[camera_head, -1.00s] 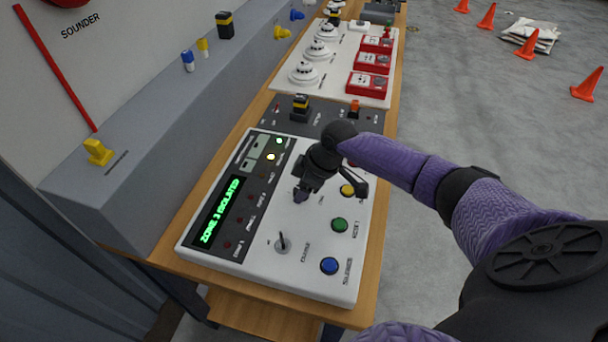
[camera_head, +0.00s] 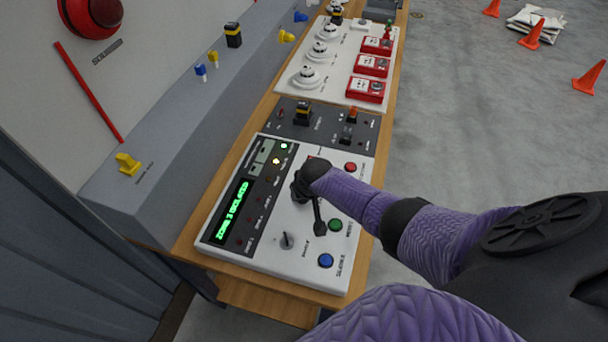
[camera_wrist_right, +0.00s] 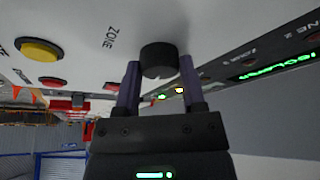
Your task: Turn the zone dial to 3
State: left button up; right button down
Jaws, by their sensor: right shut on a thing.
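The zone dial (camera_wrist_right: 158,60) is a round black knob on the white panel face, beside the printed word ZONE. My right gripper (camera_wrist_right: 159,82) is shut on it, with one purple finger on each side. In the head view my right gripper (camera_head: 306,200) is over the middle of the white control panel (camera_head: 270,259) and hides the dial and its scale. The green display (camera_head: 232,211) shows a ZONE ... ISOLATED line; its number looks like 3 but is small. My left gripper is not in view.
Near the gripper are a red button (camera_head: 350,167), a green button (camera_head: 335,225), a blue button (camera_head: 326,261) and a small key switch (camera_head: 287,241). A dark panel with switches (camera_head: 325,123) lies behind. A grey ledge (camera_head: 165,190) runs along the left.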

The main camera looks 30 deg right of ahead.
jog(key=shift+m+h, duration=0.4)
jog(key=shift+m, duration=0.6)
jog(key=shift+m+p, duration=0.4)
jog(key=shift+m, duration=0.2)
jog(key=shift+w+h, duration=0.1)
jog(key=shift+h, duration=0.2)
jog(key=shift+c, duration=0.9)
grip_release()
jog(key=p+v, duration=0.7)
jog(key=v, duration=0.3)
jog(key=shift+w, duration=0.15)
